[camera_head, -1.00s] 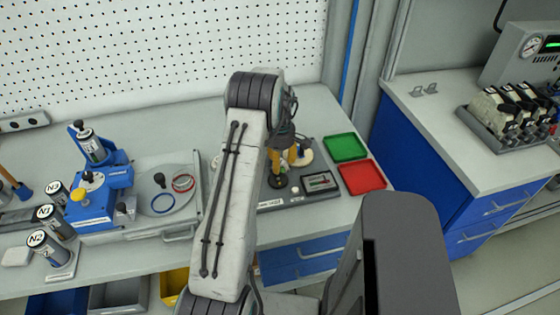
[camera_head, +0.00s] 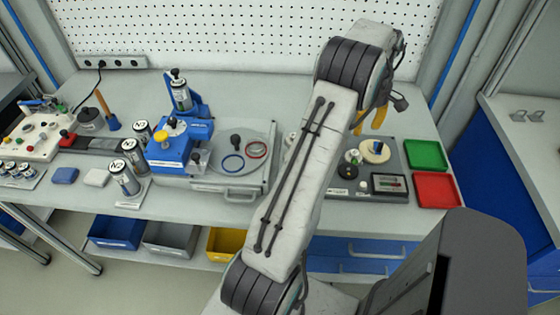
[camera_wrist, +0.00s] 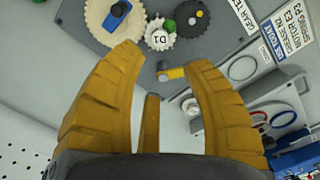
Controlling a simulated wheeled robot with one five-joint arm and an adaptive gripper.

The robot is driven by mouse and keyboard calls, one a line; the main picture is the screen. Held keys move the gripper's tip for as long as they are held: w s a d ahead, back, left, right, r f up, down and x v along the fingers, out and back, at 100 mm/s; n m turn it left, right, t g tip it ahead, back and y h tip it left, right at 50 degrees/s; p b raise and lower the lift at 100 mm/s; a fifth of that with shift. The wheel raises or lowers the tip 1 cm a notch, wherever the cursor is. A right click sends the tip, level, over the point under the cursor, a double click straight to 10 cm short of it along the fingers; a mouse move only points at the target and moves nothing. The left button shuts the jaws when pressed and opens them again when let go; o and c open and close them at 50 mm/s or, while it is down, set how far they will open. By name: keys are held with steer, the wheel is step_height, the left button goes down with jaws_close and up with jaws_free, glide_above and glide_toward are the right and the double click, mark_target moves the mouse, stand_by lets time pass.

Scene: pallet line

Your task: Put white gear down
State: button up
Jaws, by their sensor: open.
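A small white gear (camera_wrist: 160,35) marked D1 sits on a grey plate in the wrist view. It lies between a larger cream gear (camera_wrist: 98,22) with a blue part on it and a dark grey gear (camera_wrist: 186,22). The gears look close together; whether they mesh I cannot tell. In the head view the cream gear (camera_head: 375,152) and the dark gear (camera_head: 349,171) show on the plate. My gripper (camera_wrist: 167,62) has its yellow fingers spread, with nothing held between them. In the head view my gripper (camera_head: 371,121) is raised above and behind the gears.
A green tray (camera_head: 427,155) and a red tray (camera_head: 437,190) lie right of the gear plate. A small framed display (camera_head: 389,185) stands in front. A blue fixture (camera_head: 180,150) and a round plate with rings are to the left. A pegboard (camera_head: 230,35) closes the back.

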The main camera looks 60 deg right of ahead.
steer(key=w+a+r+h, duration=0.1)
steer(key=w+a+r, duration=0.2)
steer(key=w, duration=0.5)
steer(key=w+a+r, duration=0.4)
steer(key=w, duration=0.3)
steer(key=w+a+r+n+t, duration=0.1)
steer(key=w+a+r, duration=0.1)
steer(key=w+a, duration=0.4)
steer(key=w+a+r, duration=0.3)
steer(key=w+a, duration=0.2)
steer(key=a, duration=0.3)
steer(key=w+a+r+t, duration=0.1)
steer(key=w+a+t, duration=0.1)
steer(key=a, duration=1.3)
steer(key=s+a+f, duration=0.1)
steer(key=s+a, duration=0.3)
steer(key=a, duration=0.3)
steer(key=s+a+f+t+y, duration=0.1)
steer(key=s+a, duration=0.3)
steer(key=a, duration=0.4)
steer(key=shift+f+n, duration=0.3)
steer(key=shift+f, duration=0.1)
